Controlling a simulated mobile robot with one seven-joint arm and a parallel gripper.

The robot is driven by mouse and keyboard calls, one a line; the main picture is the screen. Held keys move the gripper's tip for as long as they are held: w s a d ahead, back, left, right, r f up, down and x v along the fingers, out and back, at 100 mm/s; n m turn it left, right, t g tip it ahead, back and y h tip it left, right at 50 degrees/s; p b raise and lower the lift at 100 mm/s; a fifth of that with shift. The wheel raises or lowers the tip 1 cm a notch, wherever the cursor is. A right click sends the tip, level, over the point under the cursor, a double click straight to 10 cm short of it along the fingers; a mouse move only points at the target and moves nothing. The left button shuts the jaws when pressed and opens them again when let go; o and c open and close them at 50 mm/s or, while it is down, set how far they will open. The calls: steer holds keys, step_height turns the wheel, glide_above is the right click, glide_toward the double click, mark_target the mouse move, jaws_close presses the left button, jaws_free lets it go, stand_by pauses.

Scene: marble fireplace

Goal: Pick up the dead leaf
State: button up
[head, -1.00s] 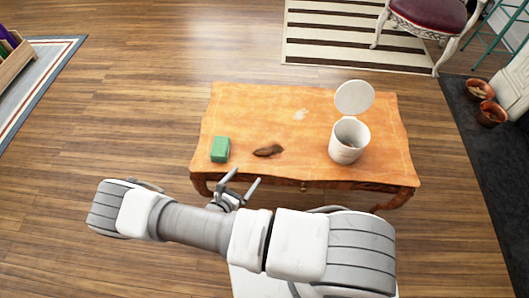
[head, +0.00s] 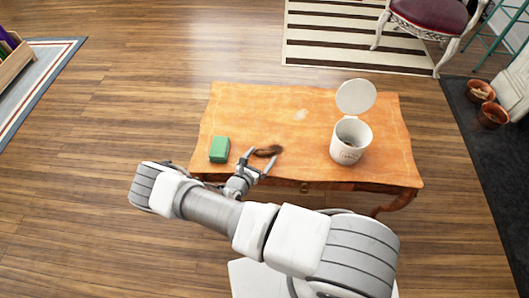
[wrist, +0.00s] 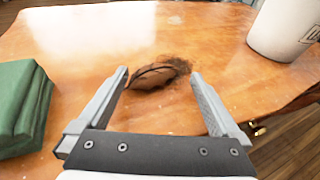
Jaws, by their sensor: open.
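The dead leaf (head: 267,151) is brown and curled and lies on the wooden table near its front edge. In the wrist view the leaf (wrist: 158,74) lies just beyond and between the fingertips. My gripper (head: 258,159) is open and empty, with its fingers pointing at the leaf from the front edge of the table. In the wrist view the gripper (wrist: 160,76) has its two fingers wide apart, on either side of the leaf's near part. I cannot tell whether a finger touches it.
A green box-like block (head: 219,149) lies on the table (head: 235,105) left of the leaf, close to my gripper. A white bin (head: 350,142) with a raised lid stands to the right. The table's back half is mostly clear.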

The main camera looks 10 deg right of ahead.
mark_target(264, 152)
steer(key=x, duration=0.4)
steer(key=shift+b, duration=0.35)
steer(key=shift+a, duration=0.1)
jaws_close()
steer(key=shift+r, duration=0.1)
step_height(264, 152, up, 4)
steer(key=shift+r+p, duration=0.1)
steer(key=shift+p, duration=0.85)
steer(key=s+d+r+p, duration=0.4)
steer(key=s+d+r, duration=0.2)
steer(key=s+d, duration=0.2)
steer(key=shift+s+r, duration=0.2)
steer(key=shift+r, duration=0.15)
steer(key=shift+w+d, duration=0.1)
